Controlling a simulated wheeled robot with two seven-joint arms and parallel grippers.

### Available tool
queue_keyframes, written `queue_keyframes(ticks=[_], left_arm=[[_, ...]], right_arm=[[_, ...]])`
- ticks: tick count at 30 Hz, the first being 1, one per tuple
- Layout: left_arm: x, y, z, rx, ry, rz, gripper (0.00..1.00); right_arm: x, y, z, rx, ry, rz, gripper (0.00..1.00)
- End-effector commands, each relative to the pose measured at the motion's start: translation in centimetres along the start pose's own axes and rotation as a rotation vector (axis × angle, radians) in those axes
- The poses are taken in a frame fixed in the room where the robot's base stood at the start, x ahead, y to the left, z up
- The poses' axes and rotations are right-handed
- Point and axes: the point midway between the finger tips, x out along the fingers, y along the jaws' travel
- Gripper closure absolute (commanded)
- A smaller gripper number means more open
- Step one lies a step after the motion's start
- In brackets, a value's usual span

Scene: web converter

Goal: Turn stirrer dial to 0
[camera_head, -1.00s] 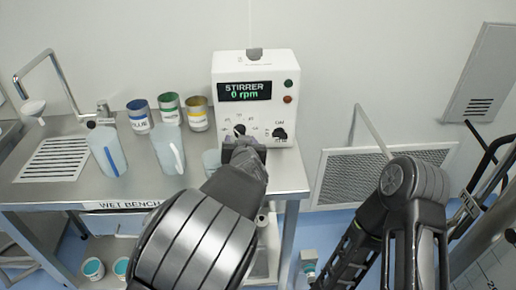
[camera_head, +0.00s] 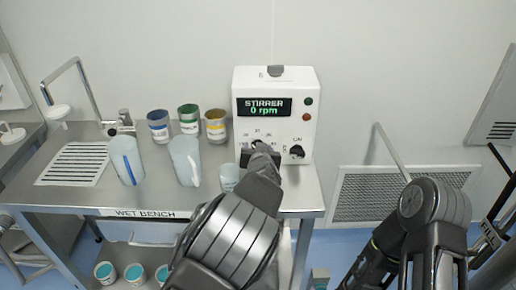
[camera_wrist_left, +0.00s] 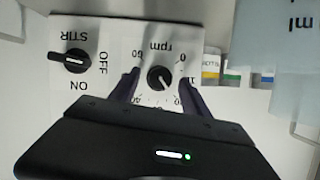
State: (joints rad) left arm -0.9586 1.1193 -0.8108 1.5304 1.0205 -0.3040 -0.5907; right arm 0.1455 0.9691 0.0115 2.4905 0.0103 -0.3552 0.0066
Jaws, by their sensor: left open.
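The white stirrer box (camera_head: 305,85) stands on the back right of the wet bench; its display (camera_head: 264,107) reads "STIRRER 0 rpm". In the left wrist view, which is upside down, the black rpm dial (camera_wrist_left: 160,78) sits on a numbered scale. My left gripper (camera_wrist_left: 159,88) is open, with one finger on each side of the dial. I cannot tell whether the fingers touch it. The exact dial setting is hard to read. In the head view my left gripper (camera_head: 261,153) covers much of the dial. My right arm shows at the right, its gripper not visible.
A second knob (camera_wrist_left: 70,60), marked STIR, OFF and ON, is beside the dial. Blue, green (camera_head: 189,119) and yellow cans and clear jugs (camera_head: 186,160) stand left of the box. A small beaker (camera_head: 229,177) is close beside my left gripper. A wall grille (camera_head: 400,190) is at right.

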Motion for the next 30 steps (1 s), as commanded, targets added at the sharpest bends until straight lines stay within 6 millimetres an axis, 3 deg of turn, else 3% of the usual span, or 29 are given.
queue_keyframes(ticks=[8, 27, 30], left_arm=[[0.20, 0.07, 0.01, 0.000, 0.000, 0.001, 0.45], [0.17, 0.05, 0.00, 0.000, 0.000, 0.001, 0.96], [0.17, 0.04, 0.00, 0.000, 0.000, 0.001, 1.00]], right_arm=[[-0.01, 0.01, 0.02, 0.000, 0.000, 0.000, 1.00], [-0.01, 0.00, 0.00, 0.000, 0.000, 0.000, 1.00], [-0.01, 0.00, 0.00, 0.000, 0.000, 0.000, 1.00]])
